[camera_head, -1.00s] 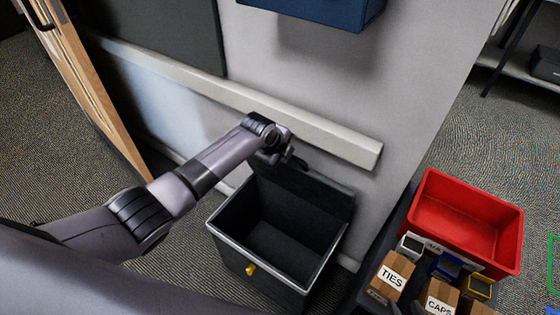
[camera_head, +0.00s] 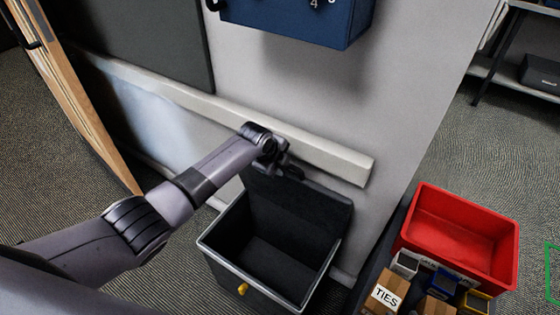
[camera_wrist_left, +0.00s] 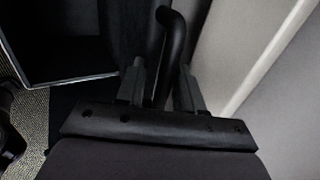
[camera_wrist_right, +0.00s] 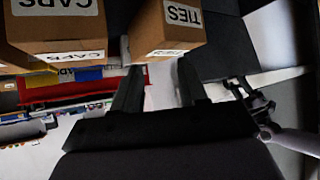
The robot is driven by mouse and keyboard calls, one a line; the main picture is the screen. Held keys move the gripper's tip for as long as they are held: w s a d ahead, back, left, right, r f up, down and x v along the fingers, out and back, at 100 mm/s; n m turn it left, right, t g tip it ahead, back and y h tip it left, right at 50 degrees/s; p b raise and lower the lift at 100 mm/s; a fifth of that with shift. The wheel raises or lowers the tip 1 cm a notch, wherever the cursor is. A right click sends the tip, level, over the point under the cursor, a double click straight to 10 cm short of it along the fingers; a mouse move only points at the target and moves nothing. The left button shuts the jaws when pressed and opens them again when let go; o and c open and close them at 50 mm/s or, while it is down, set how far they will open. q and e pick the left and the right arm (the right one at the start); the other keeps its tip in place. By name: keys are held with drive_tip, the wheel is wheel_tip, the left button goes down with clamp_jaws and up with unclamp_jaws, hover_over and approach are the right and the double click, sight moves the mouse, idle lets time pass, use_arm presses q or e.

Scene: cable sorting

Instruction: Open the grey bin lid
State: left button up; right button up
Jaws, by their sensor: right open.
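The grey bin (camera_head: 210,251) stands on the floor by the wall, with a dark inside and a yellow tab on its front. Its lid (camera_head: 310,205) is raised, standing up at the back of the bin near the wall. My left gripper (camera_head: 284,171) is at the lid's upper left edge. In the left wrist view, a black curved bar (camera_wrist_left: 172,45) passes between the left fingers (camera_wrist_left: 160,75), which stand apart; contact is unclear. The bin's rim (camera_wrist_left: 65,79) shows there too. My right gripper (camera_wrist_right: 158,75) is open and empty, seen only in the right wrist view.
A red tray (camera_head: 462,225) and cardboard boxes, one labelled TIES (camera_head: 385,300), stand right of the bin. A pale rail (camera_head: 340,165) runs along the wall behind the lid. A blue box (camera_head: 295,25) hangs above. A wooden door edge (camera_head: 75,95) is at left.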

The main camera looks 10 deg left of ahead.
use_arm(q)
drive_tip(key=p+v, duration=0.2)
drive_tip(key=v, duration=0.5)
idle(0.5)
drive_tip(key=shift+s, duration=0.1)
